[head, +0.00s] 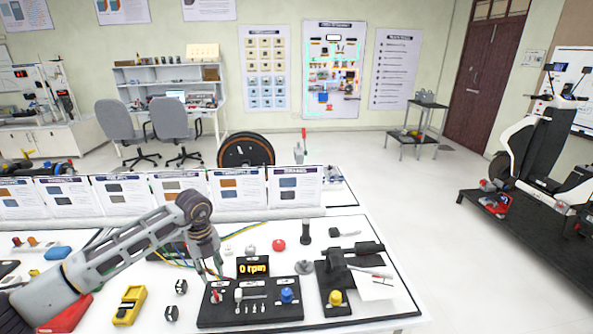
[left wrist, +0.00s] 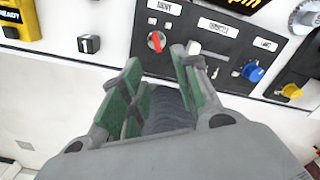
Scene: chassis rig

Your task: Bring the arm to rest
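My left arm reaches in from the left over the bench, and my left gripper (head: 213,272) points down near the left end of a black control panel (head: 250,313). In the left wrist view the two green-padded fingers (left wrist: 160,72) are apart with nothing between them. The panel's red knob (left wrist: 156,41) lies just beyond the fingertips; I cannot tell whether they touch it. The panel also carries a white switch (head: 238,296) and a blue knob (head: 287,295). A display (head: 253,268) behind it reads 0 rpm. My right gripper does not show.
A yellow meter (head: 129,305) and small black switches (head: 181,287) lie left of the panel. A black unit with a yellow knob (head: 335,298) stands to its right. A red button (head: 279,245) and wires lie behind. A row of cards (head: 181,190) lines the bench's back.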

